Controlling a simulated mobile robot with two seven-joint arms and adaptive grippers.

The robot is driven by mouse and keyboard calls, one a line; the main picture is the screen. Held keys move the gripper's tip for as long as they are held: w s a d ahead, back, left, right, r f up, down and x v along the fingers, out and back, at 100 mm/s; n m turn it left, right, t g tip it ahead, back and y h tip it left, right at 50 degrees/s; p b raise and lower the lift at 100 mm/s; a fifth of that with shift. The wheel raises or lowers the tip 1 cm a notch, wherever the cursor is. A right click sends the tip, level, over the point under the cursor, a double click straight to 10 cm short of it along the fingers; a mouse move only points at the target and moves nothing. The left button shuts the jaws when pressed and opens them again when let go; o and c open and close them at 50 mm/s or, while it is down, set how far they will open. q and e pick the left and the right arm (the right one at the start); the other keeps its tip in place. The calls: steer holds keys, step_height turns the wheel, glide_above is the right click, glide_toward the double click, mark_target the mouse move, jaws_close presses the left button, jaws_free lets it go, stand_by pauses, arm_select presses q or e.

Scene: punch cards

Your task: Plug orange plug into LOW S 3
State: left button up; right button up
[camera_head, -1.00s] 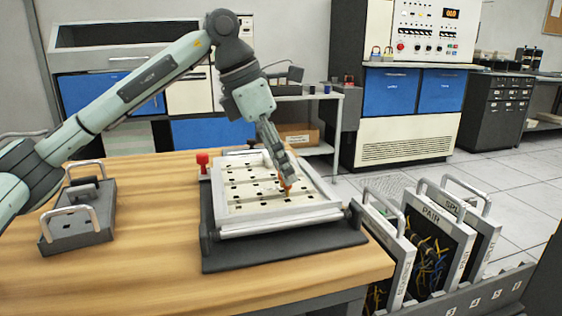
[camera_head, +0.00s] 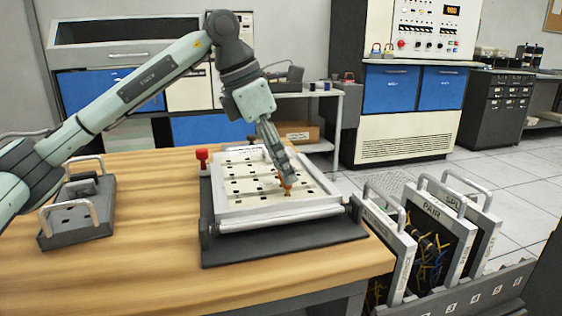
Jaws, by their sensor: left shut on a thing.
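The plugboard panel (camera_head: 240,202) lies in a dark frame on the wooden table, with rows of small dark sockets on its pale face. My left gripper (camera_head: 286,184) reaches down over the right part of the panel. It is shut on the orange plug (camera_head: 287,190), which shows as a small orange patch at the fingertips, at or just above the panel face. I cannot tell whether the plug is in a socket. The socket labels are too small to read. My right gripper is not in view.
A dark block with metal handles (camera_head: 76,226) stands on the table (camera_head: 150,250) at left. A red knob (camera_head: 202,155) rises at the panel's back left corner. A rack of handled panels, one marked PAIR (camera_head: 437,232), stands right of the table. The front table area is clear.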

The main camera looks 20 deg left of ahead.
arm_select(q)
steer(key=shift+f+b, duration=0.5)
steer(key=shift+f, duration=0.3)
stand_by(0.5)
steer(key=o, duration=1)
steer(key=shift+r, duration=0.15)
steer(key=v, duration=1.1)
steer(key=shift+s+a+r, duration=0.2)
steer(key=shift+r, duration=0.1)
